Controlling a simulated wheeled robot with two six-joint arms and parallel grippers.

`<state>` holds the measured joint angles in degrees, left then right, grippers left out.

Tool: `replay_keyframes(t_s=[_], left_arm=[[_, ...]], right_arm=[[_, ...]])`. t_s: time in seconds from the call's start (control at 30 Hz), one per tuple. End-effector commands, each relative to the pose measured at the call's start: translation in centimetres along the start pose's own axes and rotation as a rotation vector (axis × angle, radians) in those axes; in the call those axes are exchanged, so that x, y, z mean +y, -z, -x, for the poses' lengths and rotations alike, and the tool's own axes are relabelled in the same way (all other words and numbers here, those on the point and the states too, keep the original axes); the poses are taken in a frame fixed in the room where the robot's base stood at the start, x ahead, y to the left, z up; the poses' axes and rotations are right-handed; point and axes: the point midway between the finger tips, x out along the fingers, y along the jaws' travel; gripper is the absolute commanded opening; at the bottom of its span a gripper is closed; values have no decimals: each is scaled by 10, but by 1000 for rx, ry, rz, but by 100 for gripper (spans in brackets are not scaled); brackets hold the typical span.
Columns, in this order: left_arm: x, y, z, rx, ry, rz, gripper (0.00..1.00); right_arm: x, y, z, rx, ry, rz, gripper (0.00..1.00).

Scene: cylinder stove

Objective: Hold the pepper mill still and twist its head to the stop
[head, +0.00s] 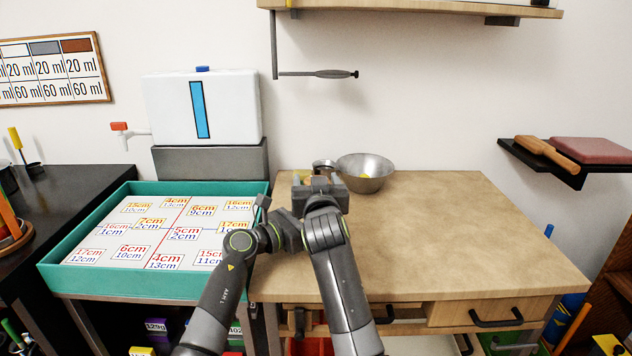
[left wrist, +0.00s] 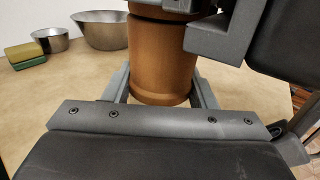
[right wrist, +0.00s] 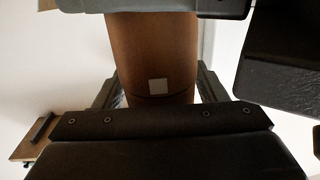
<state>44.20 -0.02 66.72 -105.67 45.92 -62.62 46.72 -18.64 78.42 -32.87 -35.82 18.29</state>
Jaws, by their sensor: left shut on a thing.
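The pepper mill is a brown wooden cylinder. Its lower body (left wrist: 163,72) shows in the left wrist view between the fingers of my left gripper (left wrist: 160,92), which is shut on it. A dark groove crosses the mill above that grip. In the right wrist view the brown upper part (right wrist: 152,50) has a small pale square mark (right wrist: 158,86). The fingers of my right gripper (right wrist: 161,90) stand on both sides of it; whether they press on it is unclear. In the head view my right gripper (head: 319,184) and arms largely hide the mill.
A large metal bowl (head: 366,174) and a small one (left wrist: 50,40) stand behind the grippers, with a yellow-green sponge (left wrist: 25,54) beside them. A teal tray (head: 150,284) with number cards is at left. The wooden tabletop (head: 470,235) is clear at right.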

Motion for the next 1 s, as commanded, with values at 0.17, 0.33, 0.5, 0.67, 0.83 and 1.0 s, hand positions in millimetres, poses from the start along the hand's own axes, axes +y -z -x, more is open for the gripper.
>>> replay_keyframes(t_s=[0.17,0.33,0.5,0.67,0.83,1.0], left_arm=[[0,0,0,0,0,0,23],[0,0,0,0,-1,0,23],[0,0,0,0,-1,0,23],[0,0,0,0,-1,0,23],[0,0,0,0,-1,0,23],[0,0,0,0,-1,0,23]], right_arm=[[0,1,0,3,1,-1,72],[0,4,0,4,1,-1,72],[0,24,0,7,1,0,72],[0,56,0,9,2,-1,72],[0,85,0,6,1,1,72],[0,99,0,3,1,0,72]])
